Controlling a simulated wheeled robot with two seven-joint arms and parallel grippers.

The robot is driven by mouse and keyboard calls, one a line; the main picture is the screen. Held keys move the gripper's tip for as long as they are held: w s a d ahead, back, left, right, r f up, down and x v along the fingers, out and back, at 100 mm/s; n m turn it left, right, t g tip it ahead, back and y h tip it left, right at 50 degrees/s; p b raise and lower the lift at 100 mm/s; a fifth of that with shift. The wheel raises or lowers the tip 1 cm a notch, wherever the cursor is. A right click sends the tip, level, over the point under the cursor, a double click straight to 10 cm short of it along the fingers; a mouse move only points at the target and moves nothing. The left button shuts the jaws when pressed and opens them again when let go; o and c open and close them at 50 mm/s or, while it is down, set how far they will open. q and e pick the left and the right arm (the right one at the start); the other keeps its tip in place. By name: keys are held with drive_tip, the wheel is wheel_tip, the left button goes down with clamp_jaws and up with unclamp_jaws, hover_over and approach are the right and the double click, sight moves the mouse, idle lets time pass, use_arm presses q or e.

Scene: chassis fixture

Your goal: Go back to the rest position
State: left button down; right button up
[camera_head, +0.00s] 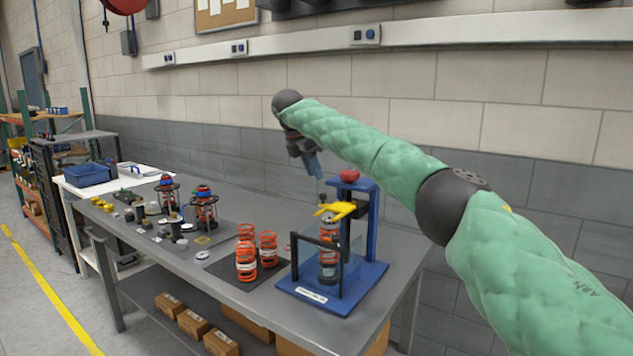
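My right arm, in a green quilted sleeve, reaches in from the right side of the head view. Its gripper (314,168) hangs at the arm's far end, pointing down, above and slightly left of the blue fixture's top. The fingers are small and overlap in this view, so I cannot tell whether they are open or shut. The blue fixture (362,284) stands on the bench, with a red knob (349,175) and a yellow clamp (335,210). An upright spring assembly (328,248) sits inside it. My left gripper is out of view.
Several orange springs (246,262) stand on a dark mat left of the fixture. Two assemblies with red and blue parts (204,210) and small parts stand farther left on the grey bench (165,262). A blue bin (87,174) is beyond. Cardboard boxes (192,323) lie below.

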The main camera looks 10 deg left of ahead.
drive_tip(key=shift+r, duration=0.25)
